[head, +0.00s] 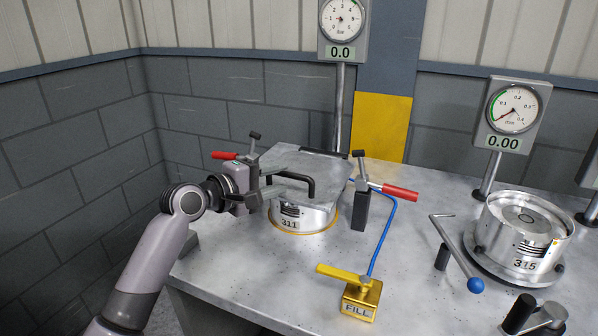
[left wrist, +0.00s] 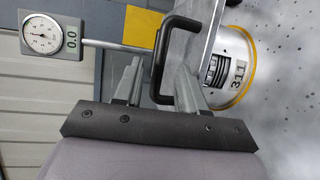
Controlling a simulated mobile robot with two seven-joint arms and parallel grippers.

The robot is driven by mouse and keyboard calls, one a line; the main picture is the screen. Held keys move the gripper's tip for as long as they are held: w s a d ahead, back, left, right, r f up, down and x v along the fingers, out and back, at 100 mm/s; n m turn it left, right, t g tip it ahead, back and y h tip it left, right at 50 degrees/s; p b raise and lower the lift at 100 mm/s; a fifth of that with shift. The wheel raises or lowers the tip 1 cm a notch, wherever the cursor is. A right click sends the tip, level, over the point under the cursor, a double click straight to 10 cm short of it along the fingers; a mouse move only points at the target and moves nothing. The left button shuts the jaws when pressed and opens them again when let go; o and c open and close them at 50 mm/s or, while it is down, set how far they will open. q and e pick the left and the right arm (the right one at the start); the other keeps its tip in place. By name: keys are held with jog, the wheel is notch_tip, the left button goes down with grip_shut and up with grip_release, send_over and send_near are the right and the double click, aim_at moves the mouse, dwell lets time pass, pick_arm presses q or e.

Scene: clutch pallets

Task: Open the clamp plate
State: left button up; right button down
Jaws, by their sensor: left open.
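The clamp plate (head: 322,165) is a flat grey plate lying level over the round silver clutch unit marked 311 (head: 303,218). A black U-shaped handle (head: 312,183) stands on the plate's near left side. My left gripper (head: 284,187) reaches in from the left at this handle, with its jaws open. In the left wrist view the handle (left wrist: 160,62) passes between the two spread fingers (left wrist: 157,88), with gaps visible at its sides. Whether a finger touches it I cannot tell. My right gripper is not in view.
Clamps with red handles stand left (head: 224,156) and right (head: 400,192) of the plate, both handles pointing outward. A yellow FILL valve (head: 360,299) with a blue hose is in front. Unit 315 (head: 525,235) and a blue-knobbed lever (head: 474,285) are right. A gauge (head: 342,20) stands behind.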

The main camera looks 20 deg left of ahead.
aim_at(286, 176)
pick_arm(q)
jog(key=shift+x, duration=2.95)
grip_shut()
